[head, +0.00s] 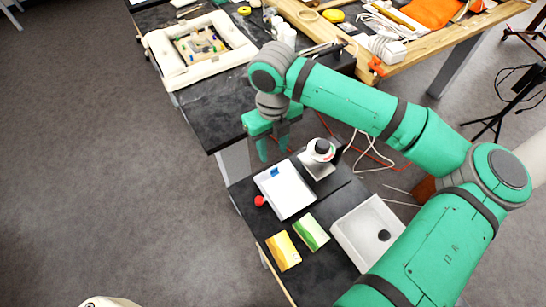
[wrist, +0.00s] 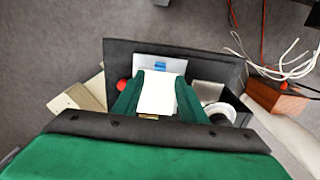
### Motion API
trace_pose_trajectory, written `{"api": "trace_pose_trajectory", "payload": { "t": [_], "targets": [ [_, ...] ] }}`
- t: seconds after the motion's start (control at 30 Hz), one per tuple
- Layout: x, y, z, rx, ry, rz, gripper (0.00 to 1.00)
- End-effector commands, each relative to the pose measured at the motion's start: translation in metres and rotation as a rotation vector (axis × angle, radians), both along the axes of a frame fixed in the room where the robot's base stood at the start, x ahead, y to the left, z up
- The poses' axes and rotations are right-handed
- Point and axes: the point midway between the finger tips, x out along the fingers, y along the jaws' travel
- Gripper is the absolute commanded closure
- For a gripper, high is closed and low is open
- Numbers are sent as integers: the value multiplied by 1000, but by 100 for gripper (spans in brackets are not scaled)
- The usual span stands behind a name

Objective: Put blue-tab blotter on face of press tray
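A flat white rectangular piece with a blue tab near its far edge, which looks like the blue-tab blotter (head: 287,192), lies on the dark bench. It also shows in the wrist view (wrist: 158,92), partly hidden by my fingers. A pale shallow tray (head: 348,229) with a dark round piece in it stands to its right; I cannot tell for certain that it is the press tray. My gripper (head: 273,152) hangs above the far side of the blotter, pointing down. Its fingers (wrist: 158,100) are apart, with nothing visible held between them.
A white device with a dark cap (head: 320,152) stands close right of the blotter. A red knob (head: 259,201) is at its left. A yellow card (head: 283,250) and a green card (head: 311,232) lie nearer. A cream frame (head: 170,70) sits on the far bench.

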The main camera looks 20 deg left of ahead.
Motion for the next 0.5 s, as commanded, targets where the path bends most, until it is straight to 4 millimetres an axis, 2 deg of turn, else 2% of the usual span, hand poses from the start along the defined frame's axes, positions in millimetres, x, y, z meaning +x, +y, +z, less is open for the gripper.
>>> {"api": "trace_pose_trajectory", "payload": {
  "t": [0.2, 0.5],
  "targets": [
    [0, 0, 28, -1, -1, 0, 62],
    [0, 0, 36, -1, 0, 0, 62]
  ]
}}
